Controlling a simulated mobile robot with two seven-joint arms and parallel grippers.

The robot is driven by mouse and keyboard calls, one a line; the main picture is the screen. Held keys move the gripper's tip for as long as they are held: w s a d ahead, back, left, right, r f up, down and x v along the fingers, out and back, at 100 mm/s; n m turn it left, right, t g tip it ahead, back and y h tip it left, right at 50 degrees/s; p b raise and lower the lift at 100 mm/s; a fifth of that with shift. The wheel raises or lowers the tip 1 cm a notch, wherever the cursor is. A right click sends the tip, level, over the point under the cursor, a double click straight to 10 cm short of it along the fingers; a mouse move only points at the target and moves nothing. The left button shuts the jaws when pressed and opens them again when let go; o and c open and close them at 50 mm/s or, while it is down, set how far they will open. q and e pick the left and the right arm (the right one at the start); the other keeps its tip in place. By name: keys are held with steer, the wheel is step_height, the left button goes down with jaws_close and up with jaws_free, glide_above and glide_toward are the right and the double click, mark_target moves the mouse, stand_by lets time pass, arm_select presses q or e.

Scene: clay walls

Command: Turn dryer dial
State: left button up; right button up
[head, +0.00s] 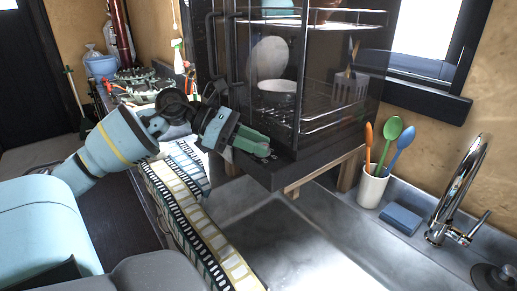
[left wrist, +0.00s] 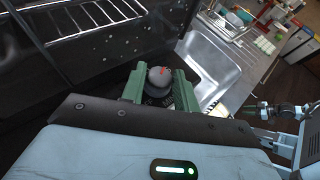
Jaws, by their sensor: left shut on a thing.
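The dryer is a dark, glass-sided dish cabinet (head: 270,60) with wire racks, standing over the sink's back left corner. Its dial, a grey round knob with a red mark (left wrist: 158,77), shows in the left wrist view. My left gripper (head: 262,147) reaches in from the left to the cabinet's lower front corner. In the left wrist view its green fingers (left wrist: 159,84) stand on both sides of the dial and are shut on it. The fingers hide most of the dial in the head view. My right gripper is not in view.
A white cup (head: 373,188) with colored spoons, a blue sponge (head: 401,218) and a chrome faucet (head: 458,190) stand on the right counter. A patterned towel (head: 190,205) hangs at the sink's front.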

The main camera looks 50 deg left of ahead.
arm_select(q)
steer(key=shift+f+g, duration=0.1)
steer(key=shift+g, duration=0.2)
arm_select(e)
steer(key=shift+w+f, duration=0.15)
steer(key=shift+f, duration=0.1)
arm_select(q)
steer(key=o, duration=1)
steer(key=shift+c, duration=0.2)
